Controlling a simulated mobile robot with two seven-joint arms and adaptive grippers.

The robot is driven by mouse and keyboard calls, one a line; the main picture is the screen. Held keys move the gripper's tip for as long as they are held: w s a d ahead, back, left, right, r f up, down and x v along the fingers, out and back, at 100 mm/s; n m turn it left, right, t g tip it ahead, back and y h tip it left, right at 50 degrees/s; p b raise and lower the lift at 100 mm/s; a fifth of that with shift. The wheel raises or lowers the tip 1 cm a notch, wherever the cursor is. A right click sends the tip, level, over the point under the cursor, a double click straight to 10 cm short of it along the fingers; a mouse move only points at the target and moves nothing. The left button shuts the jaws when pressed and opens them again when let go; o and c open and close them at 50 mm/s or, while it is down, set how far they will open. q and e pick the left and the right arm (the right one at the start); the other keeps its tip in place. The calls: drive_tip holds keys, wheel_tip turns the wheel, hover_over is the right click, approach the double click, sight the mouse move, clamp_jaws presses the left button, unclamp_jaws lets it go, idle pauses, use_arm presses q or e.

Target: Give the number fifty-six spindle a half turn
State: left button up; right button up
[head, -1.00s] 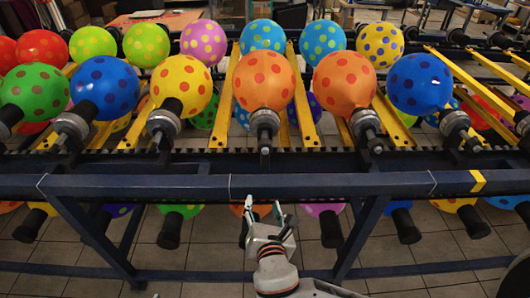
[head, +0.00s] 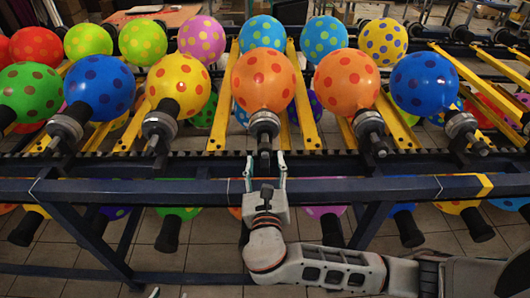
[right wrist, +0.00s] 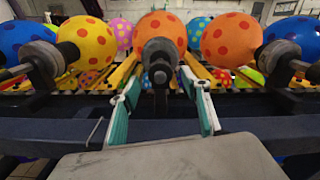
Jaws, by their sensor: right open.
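No number is legible on any spindle, so I cannot tell by marking which is fifty-six. The spindle (head: 264,123) straight ahead of my right gripper (head: 265,168) is a grey collar under an orange balloon (head: 263,80) with red dots. In the right wrist view, this spindle (right wrist: 160,52) shows end-on, dark and round, with a short post below it. My right gripper (right wrist: 162,100) is open and empty, its green-and-white fingers spread either side of the post in the picture. It appears short of the spindle; contact is not visible.
A dark blue rail (head: 380,188) crosses under my right gripper. Neighbouring spindles carry a yellow balloon (head: 179,83) on the left and another orange balloon (head: 346,83) on the right. Yellow bars (head: 224,105) run between the rows. More balloons hang below the rail.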

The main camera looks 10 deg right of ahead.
sight(265, 157)
drive_tip(key=x, duration=0.2)
drive_tip(key=shift+w, duration=0.3)
drive_tip(key=shift+w+d, duration=0.2)
drive_tip(key=shift+w, duration=0.4)
use_arm(q)
drive_tip(key=shift+s+f, duration=0.1)
drive_tip(key=shift+f, duration=0.15)
use_arm(e)
drive_tip(key=c, duration=1.1)
use_arm(q)
drive_tip(key=shift+r, duration=0.25)
drive_tip(key=shift+w+r, duration=0.1)
drive_tip(key=shift+w, duration=0.1)
